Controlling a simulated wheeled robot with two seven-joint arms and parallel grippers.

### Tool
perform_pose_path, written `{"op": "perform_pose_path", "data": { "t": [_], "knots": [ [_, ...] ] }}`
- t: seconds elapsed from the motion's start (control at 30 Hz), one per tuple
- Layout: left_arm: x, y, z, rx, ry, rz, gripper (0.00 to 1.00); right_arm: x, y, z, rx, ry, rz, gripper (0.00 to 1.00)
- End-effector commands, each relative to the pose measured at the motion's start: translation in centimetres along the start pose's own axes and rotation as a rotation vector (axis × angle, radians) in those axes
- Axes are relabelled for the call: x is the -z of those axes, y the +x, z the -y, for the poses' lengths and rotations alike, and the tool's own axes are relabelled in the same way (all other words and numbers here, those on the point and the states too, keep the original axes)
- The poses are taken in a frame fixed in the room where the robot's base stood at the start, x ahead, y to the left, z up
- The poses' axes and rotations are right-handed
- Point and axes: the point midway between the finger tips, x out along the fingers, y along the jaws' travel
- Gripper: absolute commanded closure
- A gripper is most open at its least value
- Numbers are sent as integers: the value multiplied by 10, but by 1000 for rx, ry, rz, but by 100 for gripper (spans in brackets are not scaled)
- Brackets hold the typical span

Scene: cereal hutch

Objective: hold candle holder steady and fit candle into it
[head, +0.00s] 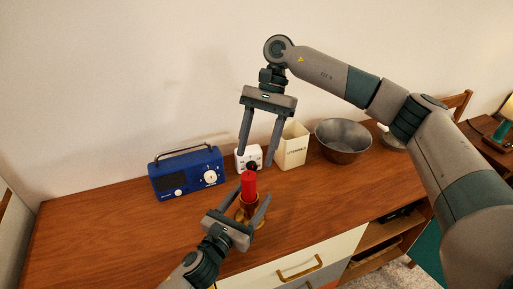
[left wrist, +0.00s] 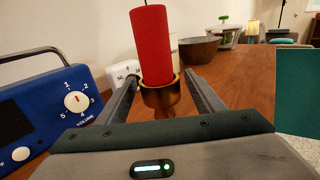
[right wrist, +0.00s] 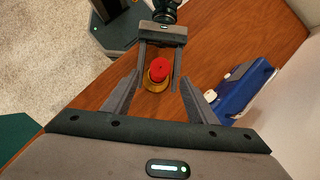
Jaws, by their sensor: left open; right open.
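A red candle (head: 249,186) stands upright in the brass candle holder (left wrist: 160,97) on the wooden hutch top. In the left wrist view the candle (left wrist: 151,45) rises from the holder's cup, leaning slightly. My left gripper (head: 247,203) is open, low over the top, with its fingers on either side of the holder. I cannot tell whether they touch it. My right gripper (head: 259,150) is open and empty above the candle, pointing down. The right wrist view shows the candle (right wrist: 159,69) and holder (right wrist: 157,82) from above, beyond the right fingers.
A blue radio (head: 186,172) stands left of the candle. A white timer-like box (head: 246,157), a cream canister (head: 293,148) and a grey bowl (head: 343,139) stand behind and to the right. The front right of the wooden top (head: 320,215) is clear.

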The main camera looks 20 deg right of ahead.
Motion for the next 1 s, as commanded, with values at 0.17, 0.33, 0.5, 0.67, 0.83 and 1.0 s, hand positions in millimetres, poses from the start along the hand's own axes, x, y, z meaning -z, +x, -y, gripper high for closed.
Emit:
{"op": "perform_pose_path", "data": {
  "t": [0.17,0.33,0.5,0.67,0.83,1.0],
  "knots": [
    [2,-33,0,0,0,-3,38,0,0,0,0,0,0,48],
    [2,-62,0,0,0,-4,38,0,0,0,0,0,0,48],
    [2,-82,0,0,0,-3,38,0,0,0,0,0,0,48],
    [2,-90,0,0,-1,-3,38,0,0,0,0,0,0,48],
    [2,-90,0,0,-1,-3,38,0,0,0,0,0,0,48],
    [2,-90,0,0,-1,-3,38,0,0,0,0,0,0,48]
  ]
}}
